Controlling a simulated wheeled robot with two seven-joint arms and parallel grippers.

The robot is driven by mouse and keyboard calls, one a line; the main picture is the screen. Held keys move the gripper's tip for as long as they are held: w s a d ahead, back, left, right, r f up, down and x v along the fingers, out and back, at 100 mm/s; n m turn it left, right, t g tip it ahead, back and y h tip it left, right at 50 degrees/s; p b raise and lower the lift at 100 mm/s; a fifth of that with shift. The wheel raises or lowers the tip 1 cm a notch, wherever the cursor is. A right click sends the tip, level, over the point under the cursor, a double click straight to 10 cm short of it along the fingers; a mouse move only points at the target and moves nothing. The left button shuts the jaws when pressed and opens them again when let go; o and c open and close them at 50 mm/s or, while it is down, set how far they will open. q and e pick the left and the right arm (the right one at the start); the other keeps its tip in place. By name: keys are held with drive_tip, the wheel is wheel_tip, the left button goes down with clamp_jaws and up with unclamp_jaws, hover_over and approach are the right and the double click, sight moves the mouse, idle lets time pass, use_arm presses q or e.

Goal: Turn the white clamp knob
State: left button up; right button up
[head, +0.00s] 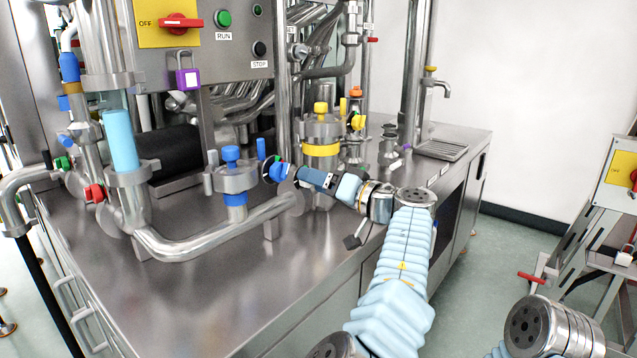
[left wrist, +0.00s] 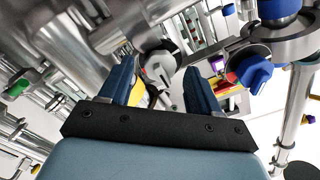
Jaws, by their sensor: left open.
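The white clamp knob (left wrist: 158,68) shows in the left wrist view, between and beyond the two dark blue fingers of my left gripper (head: 291,174). The fingers are apart, with a gap around the knob's outline. I cannot tell whether they reach past it or touch it. In the head view my left gripper points left among the pipes above the steel bench, and I cannot make out the white knob there. My right gripper is outside both views.
A bright blue knob (left wrist: 255,72) is close to the right finger in the wrist view. A blue-topped valve (head: 232,172) and a curved steel pipe (head: 200,245) stand left of the gripper. A yellow-banded vessel (head: 321,140) is behind it. The bench front (head: 240,310) is bare.

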use_arm(q)
drive_tip(key=v, duration=1.3)
drive_tip(key=shift+s+d, duration=0.2)
drive_tip(key=shift+d, duration=0.1)
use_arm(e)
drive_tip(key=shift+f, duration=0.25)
